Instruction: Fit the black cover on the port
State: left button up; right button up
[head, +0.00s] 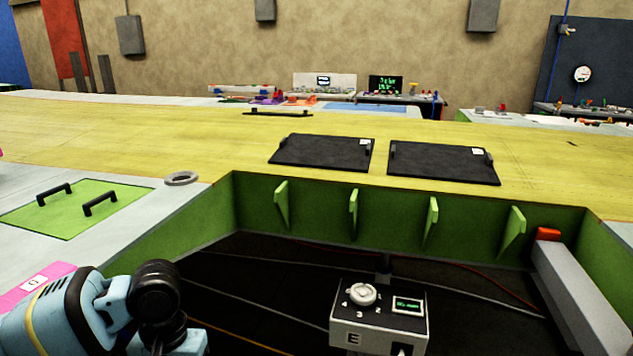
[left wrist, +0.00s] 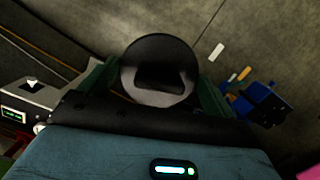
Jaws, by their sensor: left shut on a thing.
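A round black cover (left wrist: 158,52) with a recessed handle-like shape on its face shows in the left wrist view. My left gripper (left wrist: 157,88) is shut on this cover, with a green finger on each side of it. The dark floor lies behind and below it. In the head view my left arm comes in at the bottom left, and I cannot make out its fingertips or the cover there. My right gripper is not in view.
A green-walled opening (head: 330,205) with upright ribs lies ahead. A control box marked E (head: 378,318) stands in front of it. Two black panels (head: 322,152) (head: 443,162) lie on the yellow surface. A green hatch (head: 72,206) with two black handles is at left.

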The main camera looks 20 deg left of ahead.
pick_arm(q)
jog(key=w+d+r+m, duration=0.1)
jog(key=w+d+m, duration=0.1)
jog(key=d, duration=0.5)
jog(key=w+d+r+m, duration=0.2)
jog(key=d, duration=0.4)
jog(key=shift+d+r+m+y, duration=0.25)
jog(key=shift+d+m+y, duration=0.15)
jog(key=shift+w, duration=0.1)
